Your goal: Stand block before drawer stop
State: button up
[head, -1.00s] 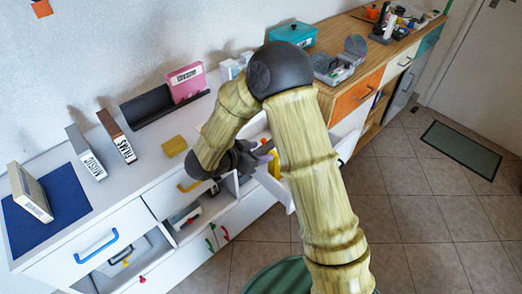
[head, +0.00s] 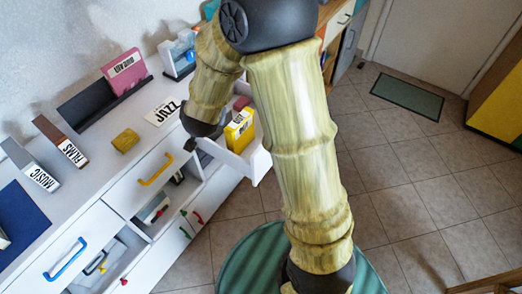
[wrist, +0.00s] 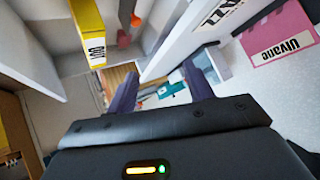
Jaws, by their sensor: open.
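A small yellow block (head: 125,140) lies on the white cabinet top, behind the drawer with the yellow handle (head: 155,170). To its right a drawer (head: 245,158) is pulled out, with a yellow case (head: 239,130) standing in it. The case also shows at upper left in the wrist view (wrist: 88,30). My gripper (head: 192,143) is above the cabinet's front edge, right of the block and beside the open drawer; my arm partly hides it. In the wrist view my gripper (wrist: 161,88) is open, with nothing seen between its fingers. I cannot make out a drawer stop.
A white JAZZ case (head: 163,111) is behind my gripper. A pink case (head: 125,70) stands in a dark holder (head: 88,105); FILMS (head: 62,142) and MUSIC (head: 30,165) cases stand left. Another drawer (head: 60,235) has a blue handle. The tiled floor (head: 400,170) on the right is clear.

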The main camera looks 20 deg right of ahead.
jog(key=s+d+n+g, duration=0.2)
jog(key=s+d, duration=0.3)
jog(key=s, duration=0.5)
jog(key=s+d+n+g+y, duration=0.1)
jog(key=s+d+n+g, duration=0.2)
jog(key=s, duration=0.7)
jog(key=d+g, duration=0.2)
jog(key=shift+r+g, duration=0.2)
jog(key=shift+g, duration=0.1)
